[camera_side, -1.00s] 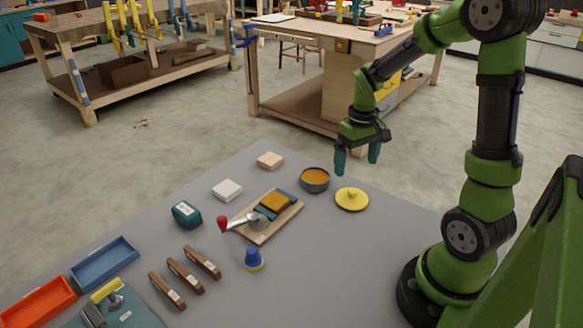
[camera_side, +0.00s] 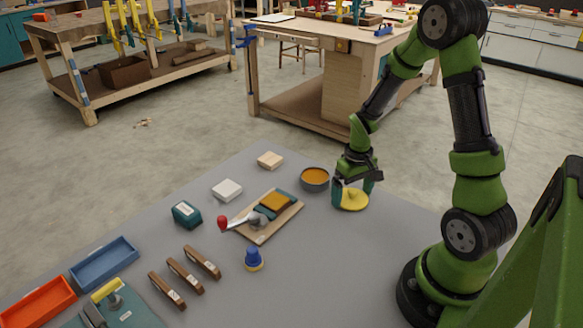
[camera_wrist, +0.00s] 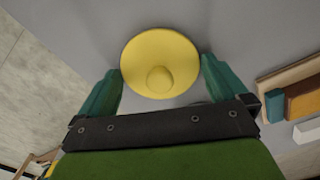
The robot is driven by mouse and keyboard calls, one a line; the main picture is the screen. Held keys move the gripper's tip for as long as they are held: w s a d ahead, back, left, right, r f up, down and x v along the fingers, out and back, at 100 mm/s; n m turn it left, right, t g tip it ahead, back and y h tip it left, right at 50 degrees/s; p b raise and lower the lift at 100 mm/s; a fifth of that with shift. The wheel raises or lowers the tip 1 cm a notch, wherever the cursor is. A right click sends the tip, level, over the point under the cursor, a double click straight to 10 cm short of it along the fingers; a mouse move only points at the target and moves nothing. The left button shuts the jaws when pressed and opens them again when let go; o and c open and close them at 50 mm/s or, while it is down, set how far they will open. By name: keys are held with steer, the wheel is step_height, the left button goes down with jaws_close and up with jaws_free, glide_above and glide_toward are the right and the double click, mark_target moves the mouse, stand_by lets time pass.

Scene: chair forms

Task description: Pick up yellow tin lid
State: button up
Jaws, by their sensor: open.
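The yellow tin lid (camera_side: 352,201) lies flat on the grey table near its far right edge, beside the tin. It is a round disc with a small knob in the middle, which shows clearly in the wrist view (camera_wrist: 160,62). My gripper (camera_side: 354,194) is low over the lid, with one teal finger on each side of it. In the wrist view the open fingers (camera_wrist: 158,82) flank the lid, and the gap between them is slightly wider than the lid. Whether the fingertips touch the table is hard to tell.
A dark tin (camera_side: 315,180) with orange content stands just left of the lid. A wooden board (camera_side: 262,237) with blocks and a red-handled tool lies farther left. A blue-topped piece (camera_side: 254,258) stands in front. The table right of the lid is clear.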

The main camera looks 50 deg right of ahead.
mark_target(352, 190)
steer(key=c, duration=0.7)
steer(key=shift+r, duration=0.1)
step_height(352, 190, up, 8)
steer(key=shift+r, duration=0.15)
steer(key=shift+w+a+r, duration=0.1)
steer(key=shift+r, duration=0.15)
steer(key=w, duration=1.2)
steer(key=shift+s+f, duration=0.1)
steer(key=shift+f, duration=2.6)
